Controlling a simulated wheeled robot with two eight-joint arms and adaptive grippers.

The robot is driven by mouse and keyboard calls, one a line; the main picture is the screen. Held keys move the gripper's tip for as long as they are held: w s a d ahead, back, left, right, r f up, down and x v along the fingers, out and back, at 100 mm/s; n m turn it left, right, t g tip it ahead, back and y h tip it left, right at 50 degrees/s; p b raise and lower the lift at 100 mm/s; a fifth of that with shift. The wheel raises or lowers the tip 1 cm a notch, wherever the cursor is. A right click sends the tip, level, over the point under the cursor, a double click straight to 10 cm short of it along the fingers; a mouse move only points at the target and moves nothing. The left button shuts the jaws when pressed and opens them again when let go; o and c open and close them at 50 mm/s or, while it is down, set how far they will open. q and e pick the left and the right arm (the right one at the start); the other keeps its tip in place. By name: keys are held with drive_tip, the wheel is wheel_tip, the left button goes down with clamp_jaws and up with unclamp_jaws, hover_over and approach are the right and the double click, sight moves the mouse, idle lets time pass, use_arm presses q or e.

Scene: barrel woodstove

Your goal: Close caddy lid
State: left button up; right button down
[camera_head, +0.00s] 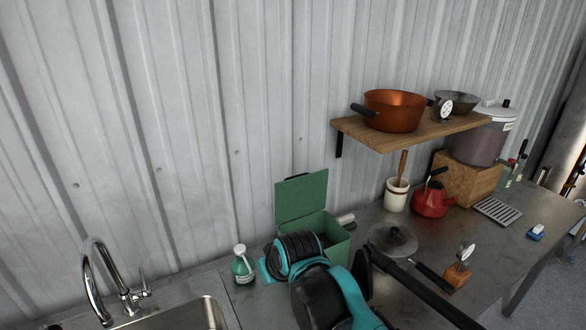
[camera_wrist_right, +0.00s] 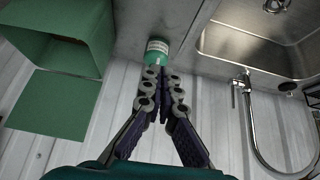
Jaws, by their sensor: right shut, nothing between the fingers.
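The green caddy (camera_head: 333,238) stands on the metal counter against the corrugated wall. Its flat green lid (camera_head: 301,196) is open, standing upright at the wall side. My right arm's teal and black wrist covers part of the caddy's front in the head view. In the right wrist view, the caddy (camera_wrist_right: 62,30) is at upper left with the lid (camera_wrist_right: 50,105) below it. My right gripper (camera_wrist_right: 162,84) is shut and empty, to the right of the caddy and lid in that view. Its tips overlap the green bottle (camera_wrist_right: 158,56) in the picture; contact cannot be told. My left gripper is out of view.
A sink with faucet (camera_head: 95,280) is at left, with the green bottle (camera_head: 243,266) between it and the caddy. A white crock (camera_head: 396,196), red kettle (camera_head: 432,200) and glass lid (camera_head: 392,243) stand to the right. A wooden shelf (camera_head: 410,134) holding pots overhangs the counter.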

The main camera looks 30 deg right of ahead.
drive_tip(key=w+d+r+p, duration=0.5)
drive_tip(key=w+r, duration=0.4)
wheel_tip(320, 180, up, 7)
drive_tip(key=p, duration=1.3)
hover_over(299, 193)
drive_tip(key=w, duration=0.4)
drive_tip(key=x, duration=0.6)
drive_tip(key=p+x, duration=0.1)
drive_tip(key=x, duration=0.2)
drive_tip(key=shift+w+a, duration=0.1)
drive_tip(key=shift+a, duration=0.15)
drive_tip(key=shift+s+f, duration=0.3)
use_arm(q)
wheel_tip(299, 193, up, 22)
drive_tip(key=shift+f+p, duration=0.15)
drive_tip(key=shift+p, duration=0.15)
use_arm(e)
drive_tip(key=s, duration=0.3)
drive_tip(key=shift+a+f, duration=0.1)
drive_tip(key=shift+f, duration=0.3)
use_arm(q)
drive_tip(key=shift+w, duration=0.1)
use_arm(e)
drive_tip(key=shift+s, duration=0.15)
